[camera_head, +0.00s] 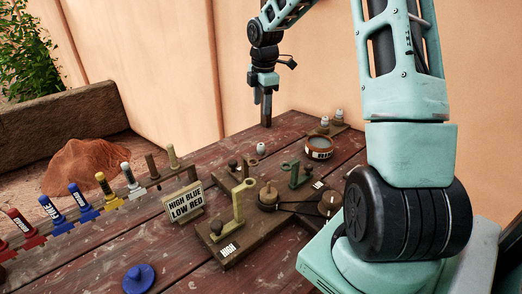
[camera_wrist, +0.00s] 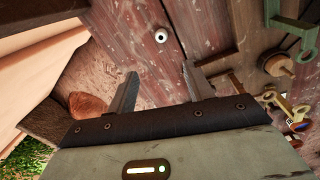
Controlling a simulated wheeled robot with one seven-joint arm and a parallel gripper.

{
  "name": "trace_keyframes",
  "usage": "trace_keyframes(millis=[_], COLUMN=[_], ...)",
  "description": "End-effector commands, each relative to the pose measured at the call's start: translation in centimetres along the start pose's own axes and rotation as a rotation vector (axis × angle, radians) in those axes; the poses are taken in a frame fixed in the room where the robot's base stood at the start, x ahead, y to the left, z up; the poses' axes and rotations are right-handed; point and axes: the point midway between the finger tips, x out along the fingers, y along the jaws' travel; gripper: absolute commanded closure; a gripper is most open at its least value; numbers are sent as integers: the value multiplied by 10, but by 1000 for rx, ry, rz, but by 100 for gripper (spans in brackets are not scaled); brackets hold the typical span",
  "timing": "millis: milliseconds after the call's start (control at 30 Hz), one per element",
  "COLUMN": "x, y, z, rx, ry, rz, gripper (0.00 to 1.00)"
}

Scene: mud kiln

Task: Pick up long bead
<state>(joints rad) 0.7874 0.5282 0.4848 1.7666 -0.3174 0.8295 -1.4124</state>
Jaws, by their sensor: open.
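A small white bead (camera_head: 261,148) with a dark hole stands alone on the wooden table, in front of my gripper in the head view. It also shows in the wrist view (camera_wrist: 161,36), ahead of the fingertips and between their lines. Two more small pale beads, one (camera_head: 325,121) and another (camera_head: 339,113), are on a wooden block at the table's back right. I cannot tell from their shape which one is the long bead. My gripper (camera_head: 266,118) points down near the table's back edge. In the wrist view its fingers (camera_wrist: 160,76) are apart with nothing between them.
A sign (camera_head: 184,201), a row of coloured tubes and a blue lid (camera_head: 139,278) lie left and front.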

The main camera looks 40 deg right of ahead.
Motion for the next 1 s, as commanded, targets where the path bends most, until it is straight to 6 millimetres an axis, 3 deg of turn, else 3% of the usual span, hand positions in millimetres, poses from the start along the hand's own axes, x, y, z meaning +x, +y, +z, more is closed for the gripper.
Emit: trace_keyframes(millis=[500,867,1000], x=[96,128,149], y=[0,-1,-4], z=[3,3,4], rx=[-6,-5,-5], ry=[1,0,1], rz=[-3,-2,-3], gripper=[48,48,48])
